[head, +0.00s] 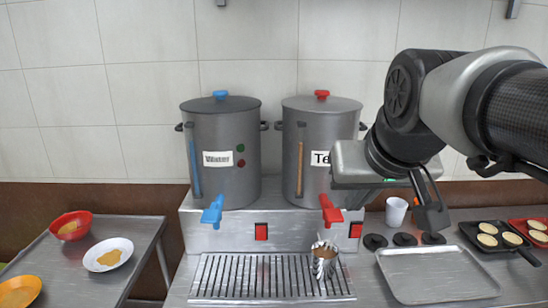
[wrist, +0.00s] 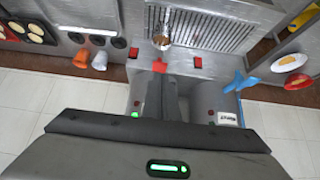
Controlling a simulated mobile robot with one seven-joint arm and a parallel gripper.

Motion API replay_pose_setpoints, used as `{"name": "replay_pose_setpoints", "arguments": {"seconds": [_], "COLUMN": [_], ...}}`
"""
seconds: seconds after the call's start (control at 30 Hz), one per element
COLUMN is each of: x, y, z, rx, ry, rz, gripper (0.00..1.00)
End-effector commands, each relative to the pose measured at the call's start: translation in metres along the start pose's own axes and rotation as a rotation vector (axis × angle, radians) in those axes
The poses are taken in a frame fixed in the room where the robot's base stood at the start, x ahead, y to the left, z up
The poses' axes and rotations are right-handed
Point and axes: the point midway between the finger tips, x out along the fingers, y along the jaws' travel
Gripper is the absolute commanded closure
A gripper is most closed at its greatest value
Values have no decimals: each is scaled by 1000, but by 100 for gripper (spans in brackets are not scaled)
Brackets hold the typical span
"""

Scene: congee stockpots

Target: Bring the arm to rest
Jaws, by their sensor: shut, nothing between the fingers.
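My gripper (head: 432,218) hangs at the right in the head view, its fingers pointing down, shut and empty. In the wrist view its dark fingers (wrist: 169,82) lie together. My arm reaches in from the right edge, bent, in front of the wall and right of the pots. The gripper body covers part of the right stockpot (head: 318,125) and its label, of which only "Te" shows. The left stockpot (head: 235,125) has a blue tap (head: 212,214); the right one has a red tap (head: 330,212).
A metal cup (head: 324,262) stands on the drip grate (head: 260,277) below the red tap. An empty metal tray (head: 437,275), a white cup (head: 396,211) and a black pan (head: 493,240) sit at right. A side table at left holds a red bowl (head: 71,226) and plates.

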Motion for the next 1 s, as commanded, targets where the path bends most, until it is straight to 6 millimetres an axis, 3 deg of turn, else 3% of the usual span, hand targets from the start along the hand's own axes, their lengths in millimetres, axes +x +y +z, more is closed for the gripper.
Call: {"name": "replay_pose_setpoints", "arguments": {"seconds": [0.03, 0.1, 0.3, 0.4, 0.73, 0.83, 1.0], "x": [2, 7, 21, -9, -81, -95, -102], "y": [0, 0, -1, -1, -1, -1, -1], "z": [27, 61, 151, 126, 69, 57, 52], "rx": [0, 0, 0, 0, 0, 0, 0], "ry": [-29, -69, -175, -176, -175, -175, -175], "rz": [0, 0, 1, 1, 1, 0, 1], "gripper": [100, 100, 100, 100, 100, 100, 100]}}
